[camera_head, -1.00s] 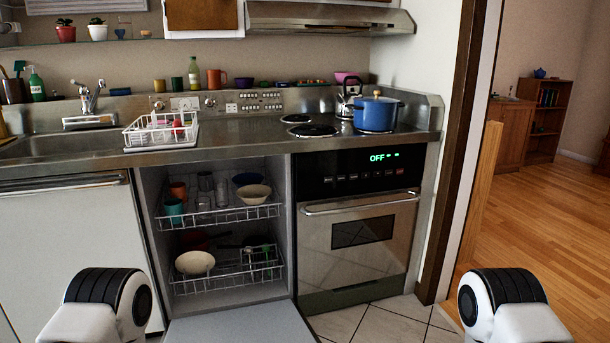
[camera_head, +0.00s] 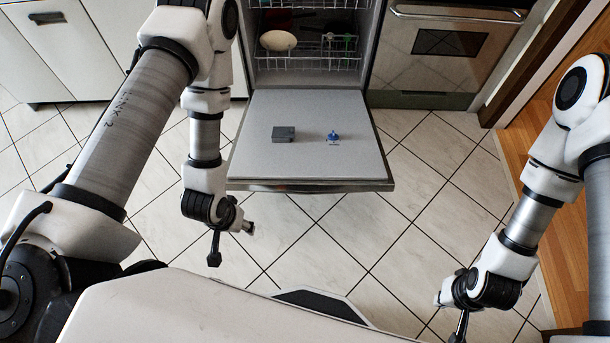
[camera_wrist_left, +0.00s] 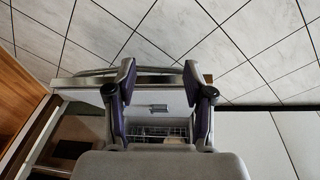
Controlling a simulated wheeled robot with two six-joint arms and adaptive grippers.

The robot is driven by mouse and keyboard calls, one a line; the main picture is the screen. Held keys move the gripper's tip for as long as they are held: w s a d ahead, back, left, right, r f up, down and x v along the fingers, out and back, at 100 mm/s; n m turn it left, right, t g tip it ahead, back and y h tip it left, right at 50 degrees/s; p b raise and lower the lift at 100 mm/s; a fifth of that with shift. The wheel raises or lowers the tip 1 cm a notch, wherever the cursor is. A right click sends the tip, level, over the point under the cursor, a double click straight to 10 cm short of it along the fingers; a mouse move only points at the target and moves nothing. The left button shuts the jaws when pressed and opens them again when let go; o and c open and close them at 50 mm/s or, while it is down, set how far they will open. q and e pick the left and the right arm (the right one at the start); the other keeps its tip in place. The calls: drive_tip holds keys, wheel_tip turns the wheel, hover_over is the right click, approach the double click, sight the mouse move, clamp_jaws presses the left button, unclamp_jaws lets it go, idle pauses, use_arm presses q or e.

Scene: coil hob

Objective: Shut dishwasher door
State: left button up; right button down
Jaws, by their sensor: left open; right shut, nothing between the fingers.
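The dishwasher door (camera_head: 350,165) hangs open, folded down flat in front of the dishwasher in the head view. The dishwasher's interior (camera_head: 310,72) is exposed, with the lower rack in view. My left gripper (camera_head: 233,246) is open and empty, in front of the door's left front corner and apart from it. In the left wrist view its two fingers (camera_wrist_left: 158,78) are spread, with the door (camera_wrist_left: 155,98) beyond them. My right gripper (camera_head: 449,318) is at the lower right, well away from the door. It is shut and empty, partly cut by the frame edge.
A grey block (camera_head: 284,134) and a small blue item (camera_head: 333,138) lie on the door's inner face. A pale bowl (camera_head: 278,41) sits in the lower rack. The oven (camera_head: 440,50) stands right of the dishwasher. The tiled floor (camera_head: 330,250) before the door is clear.

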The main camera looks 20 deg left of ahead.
use_arm(q)
drive_tip(key=w+d+f+n+t+h+b, duration=0.15)
drive_tip(key=w+f+n+t+b, duration=0.35)
drive_tip(key=f+b, duration=0.55)
drive_tip(key=w+d+f+n+t+h+b, duration=0.1)
drive_tip(key=w+f+t+h+b, duration=0.1)
drive_tip(key=w+f+b, duration=0.75)
drive_tip(key=w+d+f+n+t+h+b, duration=0.1)
drive_tip(key=w+f+n+t+h+b, duration=0.25)
drive_tip(key=f+b, duration=0.85)
drive_tip(key=w+d+b, duration=0.1)
drive_tip(key=w+b, duration=0.1)
drive_tip(key=w, duration=0.1)
drive_tip(key=w+d+n+t+b, duration=0.1)
drive_tip(key=w+b, duration=0.1)
drive_tip(key=w, duration=0.1)
drive_tip(key=w+d+t+b, duration=0.1)
drive_tip(key=w+b, duration=0.1)
drive_tip(key=w, duration=0.1)
drive_tip(key=shift+w+d+r+t+b, duration=0.2)
drive_tip(key=shift+d+r+t+b, duration=0.1)
drive_tip(key=shift+r, duration=0.1)
drive_tip(key=shift+w+d+r, duration=0.1)
drive_tip(key=shift+w+d, duration=0.05)
drive_tip(key=shift+w, duration=0.15)
drive_tip(key=shift+r, duration=0.1)
clamp_jaws()
